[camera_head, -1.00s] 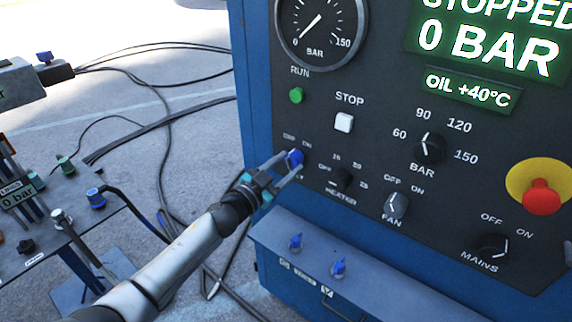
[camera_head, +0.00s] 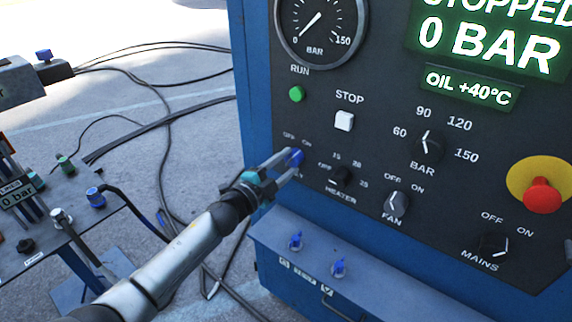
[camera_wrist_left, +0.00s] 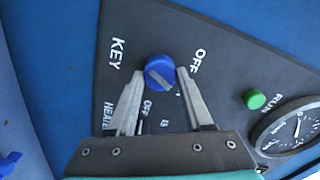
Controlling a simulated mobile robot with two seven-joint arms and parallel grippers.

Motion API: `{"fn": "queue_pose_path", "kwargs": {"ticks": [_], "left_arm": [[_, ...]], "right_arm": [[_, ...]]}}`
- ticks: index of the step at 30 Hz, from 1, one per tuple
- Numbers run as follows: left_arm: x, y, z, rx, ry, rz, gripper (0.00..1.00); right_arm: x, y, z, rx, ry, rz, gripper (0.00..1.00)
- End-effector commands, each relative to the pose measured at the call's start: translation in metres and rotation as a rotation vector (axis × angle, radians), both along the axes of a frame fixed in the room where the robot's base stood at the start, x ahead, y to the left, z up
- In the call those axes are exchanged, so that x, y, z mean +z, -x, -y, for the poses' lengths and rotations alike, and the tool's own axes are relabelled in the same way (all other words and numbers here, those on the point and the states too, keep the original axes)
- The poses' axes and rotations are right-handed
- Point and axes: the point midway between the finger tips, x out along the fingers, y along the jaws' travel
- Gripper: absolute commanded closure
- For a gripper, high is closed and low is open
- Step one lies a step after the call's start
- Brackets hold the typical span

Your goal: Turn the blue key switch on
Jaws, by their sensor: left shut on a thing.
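The blue key switch (camera_head: 296,157) is on the dark panel, below the green RUN button, with OFF and ON labels above it. It also shows in the left wrist view as a round blue knob (camera_wrist_left: 158,68) with a grey slanted bar across its face, near the words KEY and OFF. My left gripper (camera_head: 288,158) reaches it from the lower left. In the left wrist view its fingers (camera_wrist_left: 160,75) lie on either side of the knob, shut on it. The ON label is hidden in that view. My right gripper is not in view.
The HEATER knob (camera_head: 342,177) is close to the right of the gripper, with the FAN knob (camera_head: 396,204) beyond. A ledge with small blue valves (camera_head: 338,267) juts out below. The display (camera_head: 490,40) reads STOPPED, 0 BAR. A side table (camera_head: 60,200) stands at the left.

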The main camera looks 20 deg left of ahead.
Motion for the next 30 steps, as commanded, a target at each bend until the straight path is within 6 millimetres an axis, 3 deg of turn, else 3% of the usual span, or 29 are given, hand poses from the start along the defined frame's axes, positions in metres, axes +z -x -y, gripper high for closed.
{"fn": "queue_pose_path", "kwargs": {"ticks": [19,20,27,30], "left_arm": [[0.0000,0.0000,-0.0001,0.000,-0.056,0.019,1.00],[0.0000,0.0000,-0.0001,0.000,-0.057,0.020,0.48],[0.0000,0.0000,-0.0001,0.000,-0.053,0.019,0.21],[0.0000,0.0000,0.0000,0.000,-0.053,0.019,0.19]], "right_arm": [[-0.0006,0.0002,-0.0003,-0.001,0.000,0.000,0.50],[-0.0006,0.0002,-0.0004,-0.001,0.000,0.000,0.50],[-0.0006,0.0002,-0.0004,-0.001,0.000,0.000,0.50],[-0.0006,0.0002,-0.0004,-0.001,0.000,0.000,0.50]]}}
